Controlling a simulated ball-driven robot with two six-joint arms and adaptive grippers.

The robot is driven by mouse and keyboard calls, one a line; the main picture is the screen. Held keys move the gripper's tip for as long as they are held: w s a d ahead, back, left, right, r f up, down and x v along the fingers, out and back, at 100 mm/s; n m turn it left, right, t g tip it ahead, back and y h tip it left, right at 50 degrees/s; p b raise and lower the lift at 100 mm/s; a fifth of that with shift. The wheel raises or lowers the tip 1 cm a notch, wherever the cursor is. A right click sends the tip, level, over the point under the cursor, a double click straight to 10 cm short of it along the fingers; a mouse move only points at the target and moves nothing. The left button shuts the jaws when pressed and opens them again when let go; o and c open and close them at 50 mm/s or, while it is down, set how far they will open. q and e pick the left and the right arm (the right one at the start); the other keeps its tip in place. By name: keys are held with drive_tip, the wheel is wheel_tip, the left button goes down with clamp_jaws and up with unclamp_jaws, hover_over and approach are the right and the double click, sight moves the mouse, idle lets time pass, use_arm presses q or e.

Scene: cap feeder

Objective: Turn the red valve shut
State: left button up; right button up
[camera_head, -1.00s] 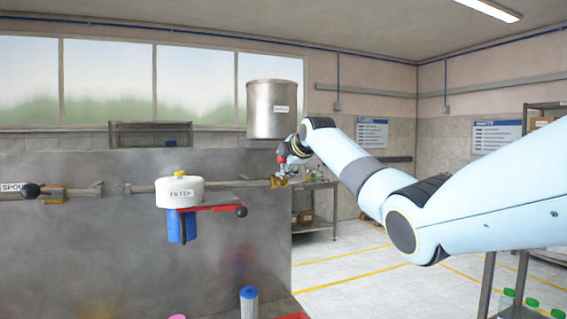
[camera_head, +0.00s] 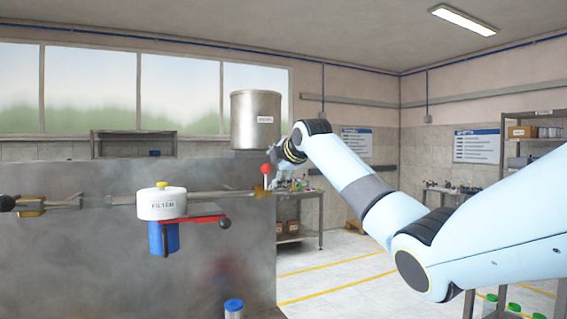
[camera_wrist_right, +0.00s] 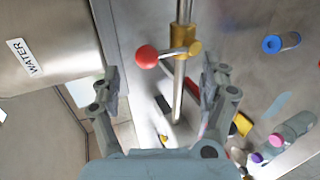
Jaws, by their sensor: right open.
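The valve's red ball knob (camera_head: 266,169) stands above its brass body (camera_head: 261,190) at the right end of the pipe, beside the panel's edge. In the right wrist view, the red knob (camera_wrist_right: 147,56) is on a short lever that sticks out across the pipe from the brass body (camera_wrist_right: 192,48). My right gripper (camera_head: 278,174) is just right of the knob in the head view, its fingers small and partly unclear. In the wrist view, my right gripper (camera_wrist_right: 161,82) is open and empty, with the knob ahead between the fingers, apart from both. My left gripper is not in view.
A metal tank (camera_head: 256,120) stands above the valve; its WATER label (camera_wrist_right: 25,57) shows in the wrist view. A white filter housing (camera_head: 162,204) with a red lever (camera_head: 195,221) is left along the pipe. A shelf (camera_head: 300,235) stands behind, right of the panel.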

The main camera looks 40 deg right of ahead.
drive_tip(key=v, duration=0.7)
drive_tip(key=shift+s, duration=0.1)
